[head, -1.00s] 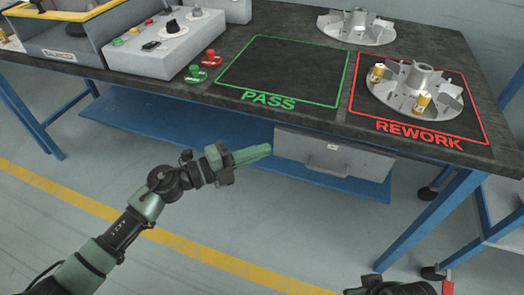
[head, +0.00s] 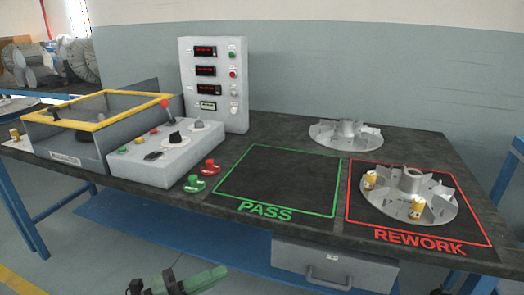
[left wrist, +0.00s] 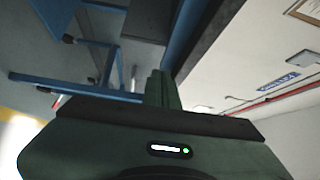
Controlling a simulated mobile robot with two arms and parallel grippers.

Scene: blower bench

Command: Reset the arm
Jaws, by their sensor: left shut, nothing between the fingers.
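My left gripper (head: 208,279) shows at the bottom of the head view, in front of the bench (head: 300,120) and below its top. Its green fingers are shut with nothing between them. In the left wrist view the shut fingers (left wrist: 160,88) point away, with the bench's blue frame (left wrist: 85,80) and the wall beyond. The fingers touch nothing that I can see. My right gripper cannot be made out in the head view.
A bladed impeller (head: 408,194) with brass pieces lies in the red REWORK area. Another impeller (head: 345,134) lies behind. The green PASS area (head: 280,180) is empty. A control box (head: 165,155), a display panel (head: 215,85) and a yellow-rimmed enclosure (head: 95,125) stand left. A drawer (head: 330,265) hangs below.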

